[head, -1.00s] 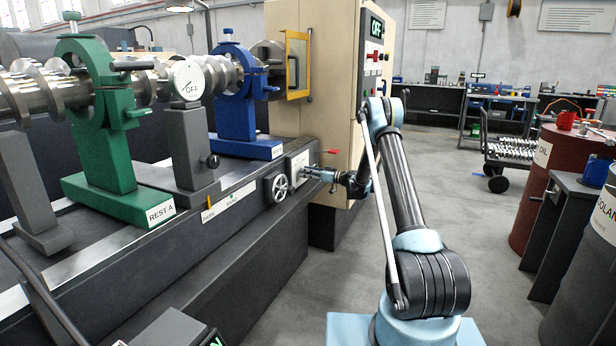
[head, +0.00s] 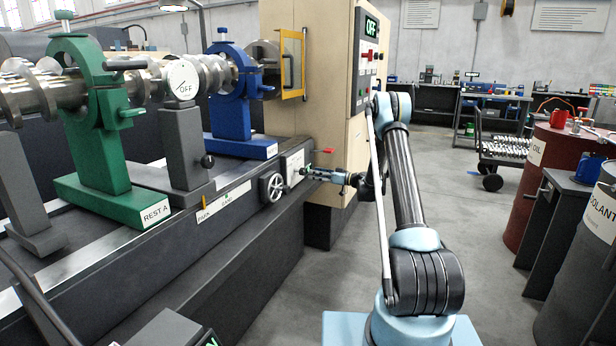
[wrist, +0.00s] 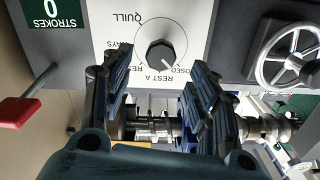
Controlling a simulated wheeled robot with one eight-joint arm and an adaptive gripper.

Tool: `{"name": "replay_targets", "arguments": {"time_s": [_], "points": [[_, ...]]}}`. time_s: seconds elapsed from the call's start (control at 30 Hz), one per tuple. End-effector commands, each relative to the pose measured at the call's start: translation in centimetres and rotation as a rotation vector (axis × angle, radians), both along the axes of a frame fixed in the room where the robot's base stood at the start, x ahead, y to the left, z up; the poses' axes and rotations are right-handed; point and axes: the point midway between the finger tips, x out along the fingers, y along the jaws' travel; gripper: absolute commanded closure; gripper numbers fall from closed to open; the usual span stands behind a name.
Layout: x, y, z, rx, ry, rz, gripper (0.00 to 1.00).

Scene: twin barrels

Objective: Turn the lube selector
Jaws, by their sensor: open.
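The lube selector is a dark round knob (wrist: 160,56) on a white plate with labels around it, upside down in the wrist view. QUILL, REST A and part of CLOSED can be read; a finger partly hides other labels. A pale mark on the knob points to the lower right, toward CLOSED. My gripper (wrist: 155,72) is open and empty, one finger on each side of the knob's picture position. Whether the fingers touch the plate cannot be told. In the head view my gripper (head: 308,173) is at the plate (head: 292,163); the knob is too small there to make out.
A handwheel (wrist: 288,55) is right of the plate in the wrist view, and a red lever (wrist: 22,108) is at the left. The dark machine bed (head: 240,215) carries green and blue rests. Drums (head: 540,170) stand at the right, with open floor between.

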Motion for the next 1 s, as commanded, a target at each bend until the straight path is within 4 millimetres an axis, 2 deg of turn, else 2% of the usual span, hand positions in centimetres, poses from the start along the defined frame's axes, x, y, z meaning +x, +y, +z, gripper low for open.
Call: {"name": "replay_targets", "arguments": {"time_s": [0.1, 0.3, 0.77, 0.87, 1.0], "points": [[-0.7, -1.9, 0.0, 0.000, 0.000, -0.001, 0.46], [-1.4, -3.6, 0.0, 0.000, 0.000, 0.000, 0.46], [-1.6, -4.0, 0.1, -0.002, 0.003, 0.001, 0.46], [-1.9, -4.0, 0.8, -0.014, 0.017, 0.002, 0.46], [-3.1, -3.9, 2.9, -0.053, 0.064, 0.006, 0.46]]}}
